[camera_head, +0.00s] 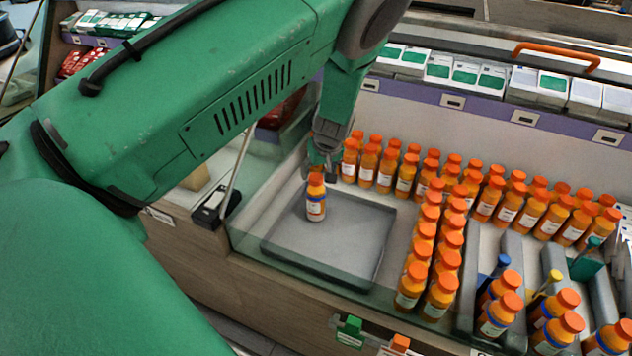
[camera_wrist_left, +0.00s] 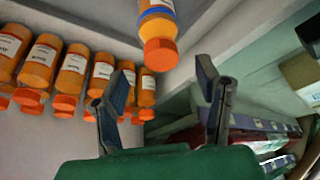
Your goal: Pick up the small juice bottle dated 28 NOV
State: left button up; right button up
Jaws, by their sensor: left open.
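A small orange juice bottle (camera_head: 316,205) with an orange cap and a white label with a blue band stands alone and upright on a grey tray (camera_head: 368,250). Its date is too small to read. My left gripper (camera_head: 325,166) is open, pointing down, close to the cap of this bottle. In the left wrist view the bottle (camera_wrist_left: 158,26) appears cap towards me, just beyond the gap between the open fingers (camera_wrist_left: 160,72). Nothing is held. My right gripper is not in view.
Several rows of similar orange bottles (camera_head: 428,240) stand right of the tray and behind it. Grey dividers (camera_head: 516,255) hold more bottles at right. A glass panel (camera_head: 300,262) edges the case in front. White and green cartons (camera_head: 466,72) line the back shelf.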

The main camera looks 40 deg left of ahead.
aim_at(318, 177)
pick_arm(q)
jog(key=shift+d+f, duration=0.15)
jog(key=shift+f, duration=0.45)
jog(key=x, duration=0.3)
jog(key=shift+w+a+f, duration=0.2)
jog(key=shift+a, duration=0.2)
jog(key=shift+a+f, duration=0.3)
jog(key=shift+a, duration=0.25)
jog(key=shift+d+r, duration=0.15)
jog(key=shift+d, duration=0.2)
jog(key=c, duration=1.2)
jog(key=shift+d+r, duration=0.15)
jog(key=shift+d, duration=0.15)
grip_shut()
